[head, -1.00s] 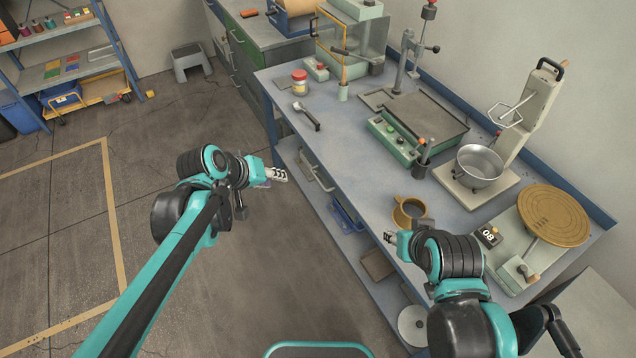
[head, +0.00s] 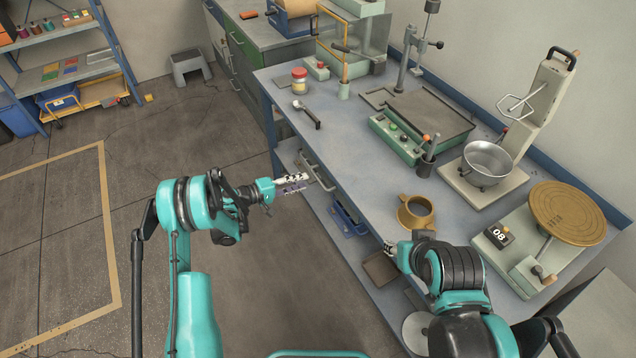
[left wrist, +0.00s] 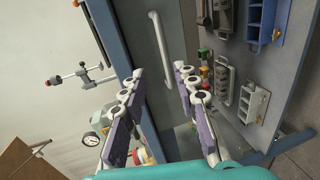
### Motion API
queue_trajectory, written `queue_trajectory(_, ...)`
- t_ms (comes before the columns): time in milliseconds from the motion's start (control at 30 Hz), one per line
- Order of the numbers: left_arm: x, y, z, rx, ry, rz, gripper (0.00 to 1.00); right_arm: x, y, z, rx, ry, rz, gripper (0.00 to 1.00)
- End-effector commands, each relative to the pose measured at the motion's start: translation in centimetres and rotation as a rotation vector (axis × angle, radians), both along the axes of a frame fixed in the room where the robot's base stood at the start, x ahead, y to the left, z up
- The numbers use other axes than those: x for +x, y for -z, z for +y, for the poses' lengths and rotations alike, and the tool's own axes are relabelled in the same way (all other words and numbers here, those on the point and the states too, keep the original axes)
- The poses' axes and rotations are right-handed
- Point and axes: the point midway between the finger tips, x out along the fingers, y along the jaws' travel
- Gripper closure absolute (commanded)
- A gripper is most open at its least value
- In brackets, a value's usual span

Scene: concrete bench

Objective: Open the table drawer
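The table drawer is a grey front panel (left wrist: 172,88) below the tabletop, and it appears shut. Its pale bar handle (head: 318,171) shows just right of my left fingers in the head view. The handle is clearer in the left wrist view (left wrist: 159,48), lying ahead of the gap between the fingertips. My left gripper (head: 303,182) is open and empty, with its fingers pointing at the drawer; the wrist view shows both fingers spread apart (left wrist: 159,73), short of the handle. My right gripper (head: 392,247) is over the table's front edge by the brown ring-shaped holder; its opening is unclear.
The blue-edged table (head: 345,135) carries a metal pot (head: 488,161), a round brown disc (head: 562,213), a brown holder (head: 416,212) and a black-handled tool (head: 307,114). A lower shelf holds a blue bin (head: 349,217). The floor left of the table is open.

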Motion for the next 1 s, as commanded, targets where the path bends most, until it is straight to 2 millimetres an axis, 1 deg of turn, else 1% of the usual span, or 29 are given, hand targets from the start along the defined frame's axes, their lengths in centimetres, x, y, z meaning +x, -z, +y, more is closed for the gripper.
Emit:
queue_trajectory(33,-0.1,0.8,0.1,-0.015,0.0,-0.002,0.7,0.0,0.1,0.0,0.0,0.0,0.0,0.6)
queue_trajectory(167,0.0,1.4,-0.4,-0.033,0.003,-0.003,0.7,0.0,0.4,0.0,0.0,0.0,0.0,0.6)
queue_trajectory(267,0.6,1.7,-1.4,-0.033,0.004,-0.003,0.7,0.0,0.8,0.0,0.0,0.0,0.0,0.6)
queue_trajectory(500,2.6,2.6,-4.8,-0.03,0.004,-0.004,0.7,0.0,2.2,0.0,0.0,0.0,0.0,0.6)
queue_trajectory(633,3.3,2.8,-6.1,-0.03,0.004,-0.004,0.7,0.0,2.6,0.0,0.0,0.0,0.0,0.6)
queue_trajectory(767,3.7,2.8,-6.5,-0.031,0.002,-0.003,0.7,0.0,2.7,0.0,0.0,0.0,0.0,0.6)
queue_trajectory(1000,3.7,2.7,-6.6,-0.03,0.001,-0.003,0.7,0.0,2.7,0.0,0.0,0.0,0.0,0.6)
